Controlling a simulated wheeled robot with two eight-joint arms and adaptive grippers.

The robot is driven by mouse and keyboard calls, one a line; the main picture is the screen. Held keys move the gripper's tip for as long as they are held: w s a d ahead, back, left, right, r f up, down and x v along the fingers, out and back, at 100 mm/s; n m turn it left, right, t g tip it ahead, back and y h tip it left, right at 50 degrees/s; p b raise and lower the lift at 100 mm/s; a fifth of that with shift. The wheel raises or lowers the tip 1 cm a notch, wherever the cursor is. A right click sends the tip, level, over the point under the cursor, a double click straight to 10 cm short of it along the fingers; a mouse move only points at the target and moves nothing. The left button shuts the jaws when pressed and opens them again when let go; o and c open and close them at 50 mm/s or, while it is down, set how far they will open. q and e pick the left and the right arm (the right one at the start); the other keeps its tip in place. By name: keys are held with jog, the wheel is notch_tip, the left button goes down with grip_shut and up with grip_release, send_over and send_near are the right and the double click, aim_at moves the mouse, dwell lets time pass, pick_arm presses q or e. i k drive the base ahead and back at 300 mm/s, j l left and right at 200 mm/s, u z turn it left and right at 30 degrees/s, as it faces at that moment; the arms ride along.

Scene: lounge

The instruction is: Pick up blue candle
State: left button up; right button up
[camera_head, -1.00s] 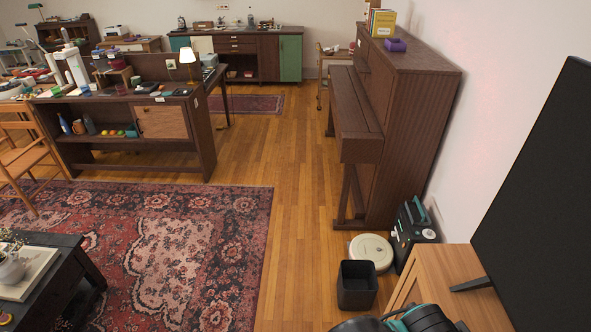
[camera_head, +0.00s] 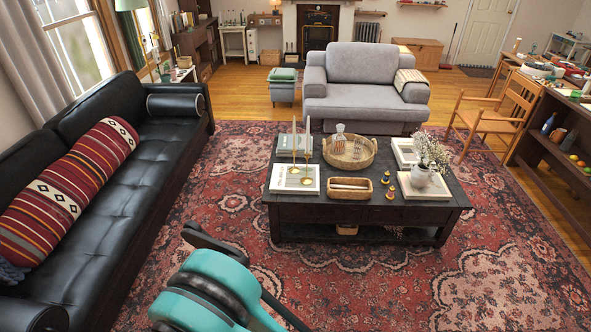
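I cannot make out a clearly blue candle. On the dark coffee table (camera_head: 290,205), two brass candlesticks (camera_head: 294,160) hold slim, pale candles at the left end. Two small yellow-and-dark items (camera_head: 390,192) stand near the table's front edge, right of a wooden tray; they are too small to tell what they are. A teal and dark part of one of my arms (camera_head: 215,285) shows at the bottom, well short of the table. No gripper fingertips can be made out.
The table also bears a round tray (camera_head: 360,160), an oblong wooden tray (camera_head: 351,194) and a flower vase (camera_head: 420,176). A black sofa (camera_head: 130,195) stands left, a grey armchair (camera_head: 365,100) behind, a wooden chair (camera_head: 490,115) right. The rug (camera_head: 370,290) in front is clear.

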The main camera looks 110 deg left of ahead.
aim_at(385, 181)
jog(key=u, duration=3)
jog(key=i+j+z, duration=0.1)
jog(key=i+z, duration=0.15)
jog(key=i, duration=0.4)
jog(key=i+j+z, duration=0.3)
jog(key=i, duration=0.35)
jog(key=i+j+z, duration=0.25)
jog(key=i, duration=0.35)
jog(key=i+j+z, duration=0.25)
jog(key=i+j, duration=0.3)
